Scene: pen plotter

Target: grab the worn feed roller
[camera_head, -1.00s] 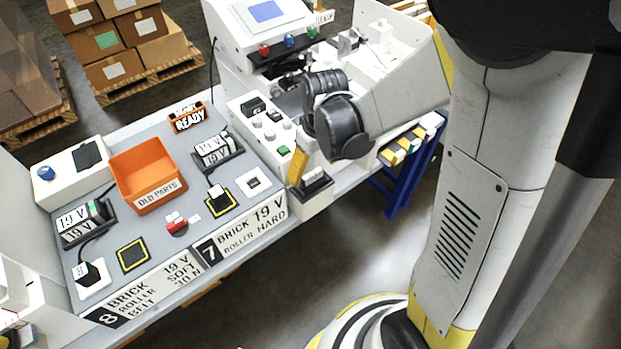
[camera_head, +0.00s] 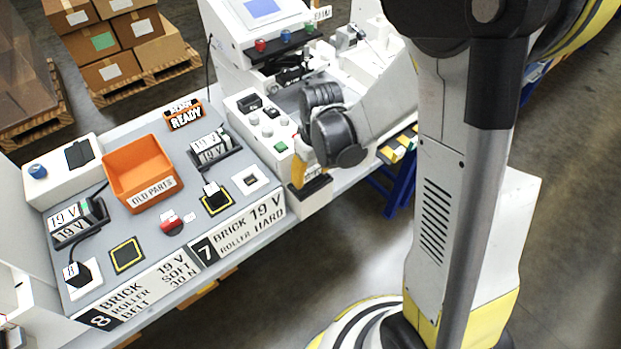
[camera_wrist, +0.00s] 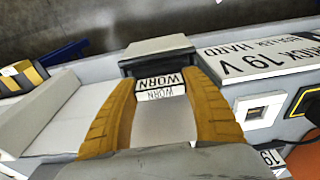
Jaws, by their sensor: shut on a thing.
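The worn feed roller (camera_wrist: 160,88), with "WORN" lettering on its label, sits between the two yellow-orange fingers of my gripper (camera_wrist: 165,78) in the wrist view. My gripper is shut on it. A dark block with a grey top (camera_wrist: 157,52) lies just beyond the label at the fingertips. In the head view my gripper (camera_head: 298,172) points down at the front right corner of the bench, beside a black holder (camera_head: 314,188). The roller is mostly hidden there by the fingers, and I cannot tell whether it is clear of its seat.
An orange bin marked "OLD PARTS" (camera_head: 143,172) stands on the grey bench to the left. Battery packs (camera_head: 213,148), sockets and a red button (camera_head: 172,224) lie around it. The plotter (camera_head: 262,30) rises behind. Open floor lies in front.

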